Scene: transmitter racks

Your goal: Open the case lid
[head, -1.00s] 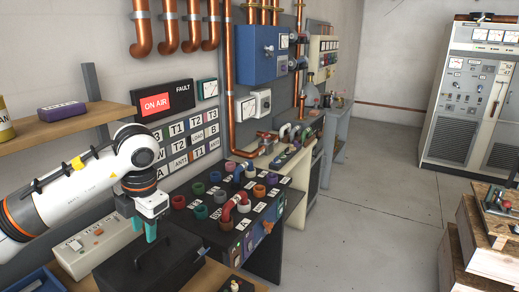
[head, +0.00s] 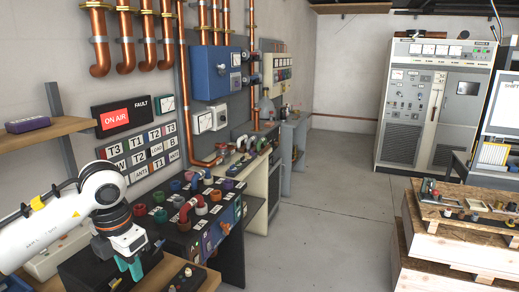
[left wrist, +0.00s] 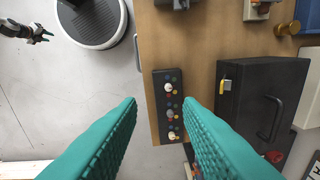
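The black case (head: 78,268) lies on the bench at the lower left of the head view, partly hidden by my left arm. Its lid looks shut. In the left wrist view the case (left wrist: 258,105) is at the right, with a dark handle (left wrist: 270,120) and a small yellow-and-silver latch or lock (left wrist: 226,86). My left gripper (head: 130,268) points down over the case area in the head view. In the left wrist view its teal fingers (left wrist: 161,104) are wide apart with nothing between them. My right gripper (left wrist: 40,37) shows small at the upper left there, its tips apart and empty.
A black box with several knobs (left wrist: 168,108) lies beside the case on the wooden bench (left wrist: 201,55). A dark patch panel with coloured sockets (head: 205,215) stands behind. A shelf (head: 40,132) juts out at left. Open floor (head: 315,200) lies right, before wooden crates (head: 440,246).

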